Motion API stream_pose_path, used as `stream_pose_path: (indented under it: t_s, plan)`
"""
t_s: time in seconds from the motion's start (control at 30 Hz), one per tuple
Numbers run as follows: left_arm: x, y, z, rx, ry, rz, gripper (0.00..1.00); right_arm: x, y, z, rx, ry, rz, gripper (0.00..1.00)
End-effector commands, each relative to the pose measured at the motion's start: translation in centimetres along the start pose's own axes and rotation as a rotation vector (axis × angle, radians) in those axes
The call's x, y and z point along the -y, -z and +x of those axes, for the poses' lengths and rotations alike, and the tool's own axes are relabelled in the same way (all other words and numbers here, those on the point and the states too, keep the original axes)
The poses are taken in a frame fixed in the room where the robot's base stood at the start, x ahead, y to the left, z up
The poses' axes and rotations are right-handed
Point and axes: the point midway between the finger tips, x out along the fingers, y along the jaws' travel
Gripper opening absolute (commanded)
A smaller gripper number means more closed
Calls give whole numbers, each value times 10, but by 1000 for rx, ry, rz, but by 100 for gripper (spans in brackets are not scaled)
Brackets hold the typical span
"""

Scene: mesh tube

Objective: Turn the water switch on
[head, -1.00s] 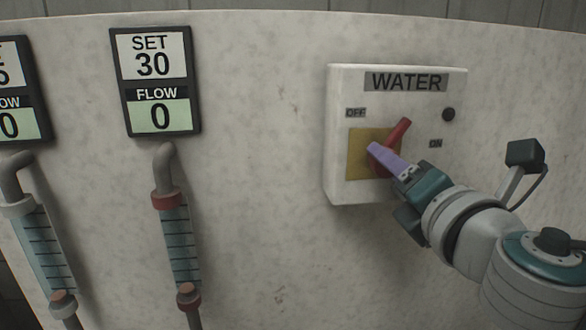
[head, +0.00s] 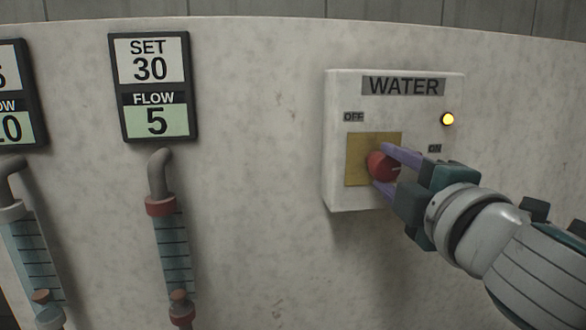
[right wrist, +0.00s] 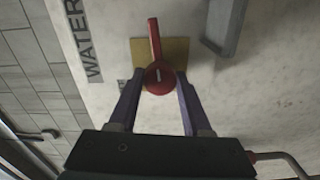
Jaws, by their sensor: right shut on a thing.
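The red water switch (head: 378,165) sits on a yellow plate (head: 356,160) on the white WATER box (head: 336,140). My right gripper (head: 383,167) reaches in from the right, its purple fingers on either side of the red knob and shut on it. In the right wrist view the knob (right wrist: 158,80) is between the fingertips, and its handle (right wrist: 154,40) points to the top of the picture. In the head view the gripper hides part of the switch. The lamp (head: 447,119) by the ON label (head: 435,149) glows yellow. My left gripper is not in view.
A display (head: 154,87) left of the box reads SET 30 and FLOW 5, above a flow tube (head: 168,250). Another display (head: 20,92) and tube (head: 35,250) are at the left edge. The wall between display and box is clear.

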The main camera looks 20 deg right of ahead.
Motion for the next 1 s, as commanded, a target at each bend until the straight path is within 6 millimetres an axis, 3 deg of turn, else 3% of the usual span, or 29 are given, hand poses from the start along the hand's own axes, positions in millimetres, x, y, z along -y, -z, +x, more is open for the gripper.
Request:
stream_pose_path:
  t_s: [0.3, 0.83, 0.87, 1.0]
  plan:
    - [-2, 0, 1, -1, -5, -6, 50, 0, 0, 0, 1, 1, 111, 0]
    - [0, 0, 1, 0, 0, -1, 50, 0, 0, 0, 1, 1, 131, 0]
    - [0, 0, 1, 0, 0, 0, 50, 0, 0, 0, 1, 1, 131, 52]
    - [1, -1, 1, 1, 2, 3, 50, 0, 0, 0, 1, 1, 130, 68]
